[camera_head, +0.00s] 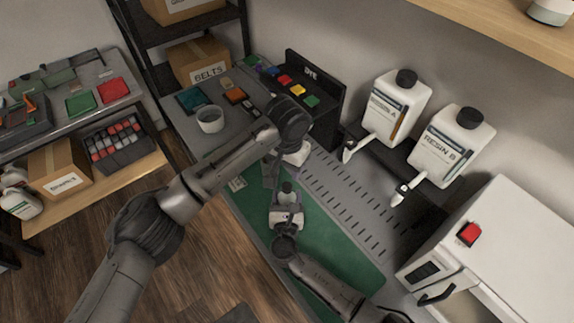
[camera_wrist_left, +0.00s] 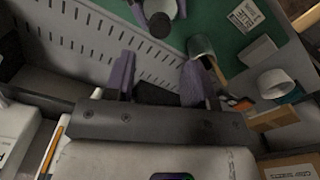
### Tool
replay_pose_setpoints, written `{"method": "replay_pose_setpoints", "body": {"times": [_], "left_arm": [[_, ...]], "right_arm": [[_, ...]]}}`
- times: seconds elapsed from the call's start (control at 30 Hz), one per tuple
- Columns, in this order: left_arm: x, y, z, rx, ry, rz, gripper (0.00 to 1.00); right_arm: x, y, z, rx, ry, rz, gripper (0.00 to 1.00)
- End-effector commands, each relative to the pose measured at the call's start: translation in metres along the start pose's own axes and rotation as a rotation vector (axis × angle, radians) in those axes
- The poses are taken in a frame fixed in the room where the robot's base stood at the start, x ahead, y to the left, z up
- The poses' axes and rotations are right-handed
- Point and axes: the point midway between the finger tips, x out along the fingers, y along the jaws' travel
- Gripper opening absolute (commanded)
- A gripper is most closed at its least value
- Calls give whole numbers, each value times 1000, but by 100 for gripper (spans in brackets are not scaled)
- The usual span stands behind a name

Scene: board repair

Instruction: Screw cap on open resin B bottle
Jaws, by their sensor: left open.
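The resin B bottle (camera_head: 448,150) stands on the wall-side rack at the right in the head view, white and labelled, with a black cap (camera_head: 470,117) on top. My left gripper is largely hidden behind its wrist in the head view. In the left wrist view its purple fingers (camera_wrist_left: 158,82) are wide apart with nothing between them, over the perforated grey panel. My right gripper (camera_head: 287,200) is over the green mat. A small dark, rounded piece (camera_wrist_left: 160,25) shows between its fingers in the left wrist view; I cannot tell whether it is gripped.
The resin A bottle (camera_head: 396,106) stands left of resin B, also black-capped. White spouts project below both bottles. A white oven-like box (camera_head: 500,260) stands at the right. A white cup (camera_head: 210,119) and the DYE rack (camera_head: 316,90) stand further back. The green mat (camera_head: 335,250) has free room.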

Motion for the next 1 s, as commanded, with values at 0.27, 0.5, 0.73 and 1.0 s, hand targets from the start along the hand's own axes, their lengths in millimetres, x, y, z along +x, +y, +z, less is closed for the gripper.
{"method": "replay_pose_setpoints", "body": {"times": [0.27, 0.5, 0.73, 1.0], "left_arm": [[28, 0, 1, 0, -3, -1, 51], [59, 0, 0, 0, -2, 0, 51], [76, 0, 0, 1, -1, 0, 51], [80, 0, 0, 1, -1, 0, 51]], "right_arm": [[0, 0, 0, 0, 1, 0, 0], [0, 0, 0, 0, 1, 0, 0], [0, 0, 0, 0, 1, 0, 0], [0, 0, 0, 0, 1, 0, 0]]}}
